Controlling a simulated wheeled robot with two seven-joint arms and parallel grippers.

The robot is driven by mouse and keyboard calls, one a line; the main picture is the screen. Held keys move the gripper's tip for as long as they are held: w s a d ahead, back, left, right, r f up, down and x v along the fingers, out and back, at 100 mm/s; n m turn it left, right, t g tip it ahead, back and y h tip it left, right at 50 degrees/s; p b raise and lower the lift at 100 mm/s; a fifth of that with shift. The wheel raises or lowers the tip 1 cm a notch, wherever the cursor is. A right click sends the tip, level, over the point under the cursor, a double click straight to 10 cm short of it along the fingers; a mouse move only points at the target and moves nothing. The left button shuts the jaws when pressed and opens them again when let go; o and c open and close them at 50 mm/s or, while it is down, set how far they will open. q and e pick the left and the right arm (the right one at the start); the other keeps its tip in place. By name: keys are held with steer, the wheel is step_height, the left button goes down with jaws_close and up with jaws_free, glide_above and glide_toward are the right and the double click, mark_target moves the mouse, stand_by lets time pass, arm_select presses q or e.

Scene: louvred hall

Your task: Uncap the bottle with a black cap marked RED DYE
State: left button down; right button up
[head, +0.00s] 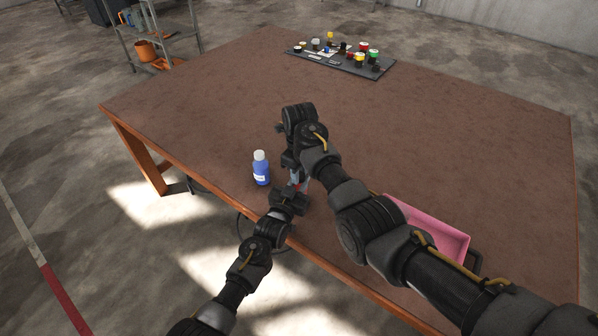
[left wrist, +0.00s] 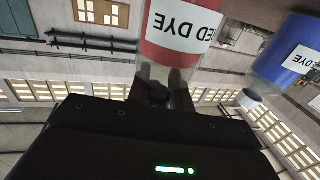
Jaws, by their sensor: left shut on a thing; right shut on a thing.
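The red bottle (left wrist: 182,38), its label partly reading "ED DYE" upside down, fills the top of the left wrist view. In the head view only a small red and pale part of it (head: 304,187) shows between my grippers. My left gripper (head: 297,189) is shut on this bottle near the table's front edge; its fingers also show in the left wrist view (left wrist: 165,90). My right gripper (head: 293,166) reaches down from above, shut at the bottle's top. The black cap is hidden, so its fit on the neck cannot be seen.
A blue bottle with a white cap (head: 261,170) stands just left of my grippers, also seen in the left wrist view (left wrist: 287,58). A pink tray (head: 440,236) sits at the front right. A dark board (head: 343,63) with several small pots lies at the back. The brown table's (head: 470,130) middle is clear.

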steer(key=n, duration=0.3)
steer(key=shift+n, duration=0.3)
steer(key=n, duration=0.5)
steer(key=shift+n, duration=0.4)
steer(key=n, duration=0.8)
steer(key=shift+n, duration=0.4)
steer(key=n, duration=0.6)
steer(key=shift+w+r, duration=0.1)
steer(key=n, duration=0.3)
steer(key=shift+n, duration=0.3)
steer(key=n, duration=0.2)
steer(key=shift+n, duration=0.4)
steer(key=n, duration=0.5)
